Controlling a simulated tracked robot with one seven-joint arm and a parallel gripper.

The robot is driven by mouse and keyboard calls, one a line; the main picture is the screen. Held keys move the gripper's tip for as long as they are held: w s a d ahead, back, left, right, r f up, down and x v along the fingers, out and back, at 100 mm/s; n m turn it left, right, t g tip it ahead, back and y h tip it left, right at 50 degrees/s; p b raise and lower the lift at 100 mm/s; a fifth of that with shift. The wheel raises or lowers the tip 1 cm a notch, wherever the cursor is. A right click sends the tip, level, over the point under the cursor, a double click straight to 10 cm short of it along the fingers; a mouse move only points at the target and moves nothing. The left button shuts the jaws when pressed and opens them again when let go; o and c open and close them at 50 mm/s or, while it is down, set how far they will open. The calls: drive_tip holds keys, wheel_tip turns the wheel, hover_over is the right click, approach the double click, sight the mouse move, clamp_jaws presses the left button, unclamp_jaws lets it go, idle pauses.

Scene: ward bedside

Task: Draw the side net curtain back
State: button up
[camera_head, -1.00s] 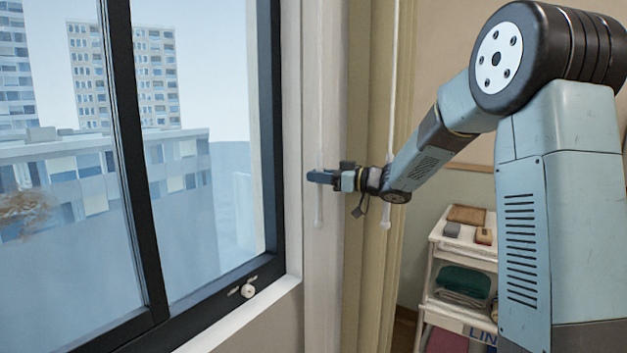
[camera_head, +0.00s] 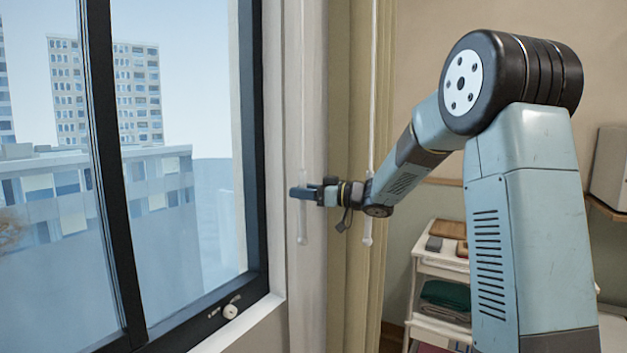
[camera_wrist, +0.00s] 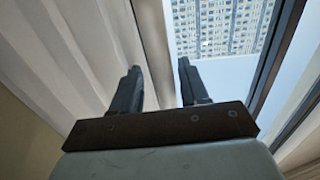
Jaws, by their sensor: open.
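The white net curtain (camera_head: 309,110) hangs gathered in a narrow upright band at the right side of the window. A thin white wand (camera_head: 303,100) hangs down in front of it. My gripper (camera_head: 293,192) is in front of the net curtain, across the line of the wand. In the wrist view my gripper (camera_wrist: 158,68) has its two dark fingers apart. A pale upright strip (camera_wrist: 154,45) shows between and beyond the fingers, with pale folded cloth to the left. I cannot tell whether the fingers touch the cloth or wand.
A beige curtain (camera_head: 362,290) with a second white wand (camera_head: 371,80) hangs just right of the net. The dark-framed window (camera_head: 256,140) with a small latch (camera_head: 230,311) is at left. A white trolley (camera_head: 425,262) with folded linens stands behind my arm.

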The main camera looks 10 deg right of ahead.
drive_tip(key=s+d+r, duration=0.3)
drive_tip(key=s+r, duration=0.9)
drive_tip(key=s, duration=0.1)
drive_tip(key=shift+s+r, duration=0.25)
drive_tip(key=shift+s, duration=0.1)
drive_tip(key=w+d+f+m+t+h, duration=0.1)
drive_tip(key=d+f+m+t+h, duration=0.15)
drive_tip(key=f, duration=0.45)
drive_tip(key=w+d+f+m+t+h, duration=0.1)
drive_tip(key=d+f+m+t+h, duration=0.15)
drive_tip(key=f, duration=0.55)
drive_tip(key=r+x, duration=0.1)
drive_tip(key=x, duration=1.2)
drive_tip(key=shift+a+n+y, duration=0.3)
drive_tip(key=shift+a+y, duration=0.1)
drive_tip(key=shift+a, duration=0.15)
drive_tip(key=shift+c, duration=0.4)
clamp_jaws()
